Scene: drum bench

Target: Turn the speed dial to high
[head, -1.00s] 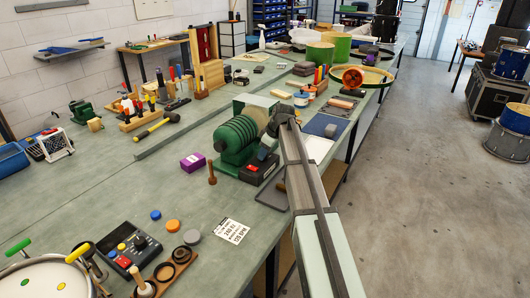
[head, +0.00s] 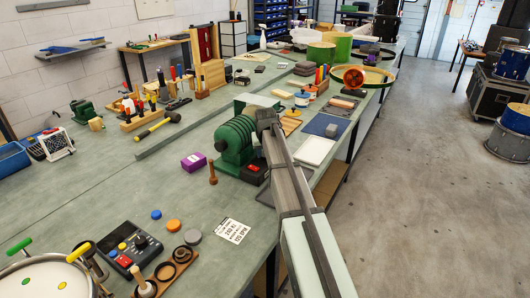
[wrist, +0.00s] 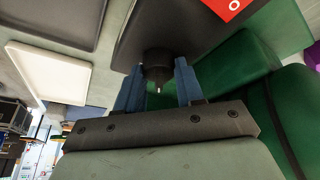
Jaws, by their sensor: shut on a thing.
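The speed dial (wrist: 158,62) is a dark round knob with a small white mark, on the dark control box (wrist: 195,28) in the wrist view. The mark is at the bottom of the knob in that view. My gripper (wrist: 158,76) has its blue fingers on either side of the dial, shut on it. In the head view the control box (head: 253,168), with a red patch on top, sits in front of the green ribbed machine (head: 232,138). My arm hides the dial and the fingers there.
A purple box (head: 193,162) and a wooden peg (head: 212,174) stand left of the machine. A white printed card (head: 233,231) lies nearer. A white slab (head: 315,151) and a blue mat (head: 326,125) lie to the right. The bench between the card and machine is mostly clear.

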